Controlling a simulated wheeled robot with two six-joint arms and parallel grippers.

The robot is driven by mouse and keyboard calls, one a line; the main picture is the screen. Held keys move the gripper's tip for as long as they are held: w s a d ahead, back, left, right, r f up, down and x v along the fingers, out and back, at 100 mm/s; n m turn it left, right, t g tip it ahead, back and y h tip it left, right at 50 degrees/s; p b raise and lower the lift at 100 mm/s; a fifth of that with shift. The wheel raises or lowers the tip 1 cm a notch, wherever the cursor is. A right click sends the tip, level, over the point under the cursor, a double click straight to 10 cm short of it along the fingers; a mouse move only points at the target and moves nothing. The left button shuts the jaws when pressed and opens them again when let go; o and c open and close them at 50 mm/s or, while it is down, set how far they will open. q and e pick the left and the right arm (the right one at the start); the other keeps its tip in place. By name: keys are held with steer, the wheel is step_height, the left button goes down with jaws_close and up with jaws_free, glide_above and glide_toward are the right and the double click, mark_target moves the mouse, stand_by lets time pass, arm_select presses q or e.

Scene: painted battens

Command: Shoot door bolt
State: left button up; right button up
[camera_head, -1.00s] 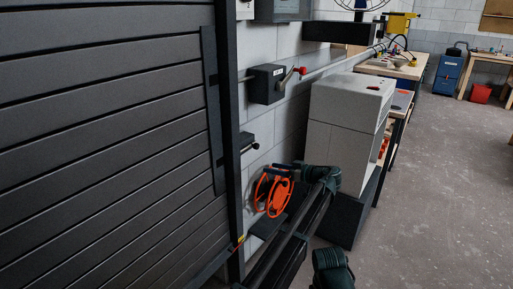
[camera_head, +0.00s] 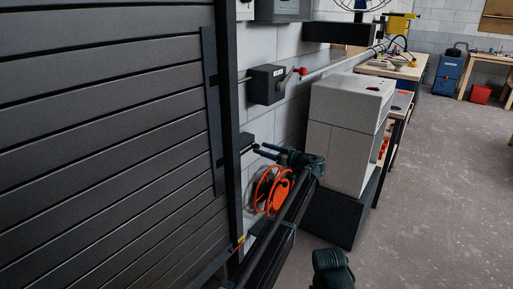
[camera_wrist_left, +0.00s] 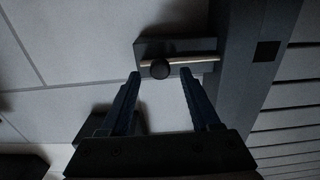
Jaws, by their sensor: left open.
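The door bolt (camera_wrist_left: 180,47) is a dark plate on the wall with a bright rod (camera_wrist_left: 207,60) and a round black knob (camera_wrist_left: 160,69). In the left wrist view the rod runs right to the edge of the dark door post; whether it enters the post I cannot tell. In the head view the bolt (camera_head: 246,141) sits low beside the post. My left gripper (camera_head: 259,149) is open close to the bolt, its fingers pointing at it. In the left wrist view the gripper (camera_wrist_left: 160,75) has one fingertip on each side of the knob, with gaps; contact does not show.
The dark slatted door (camera_head: 110,140) fills the left. A switch box (camera_head: 266,84) with a red-knobbed lever is above the bolt. An orange cable reel (camera_head: 271,190) hangs below my gripper. A grey cabinet (camera_head: 345,130) stands to the right. The floor at right is clear.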

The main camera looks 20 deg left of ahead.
mark_target(258, 147)
arm_select(q)
steer(key=shift+x, duration=1.9)
jaws_close()
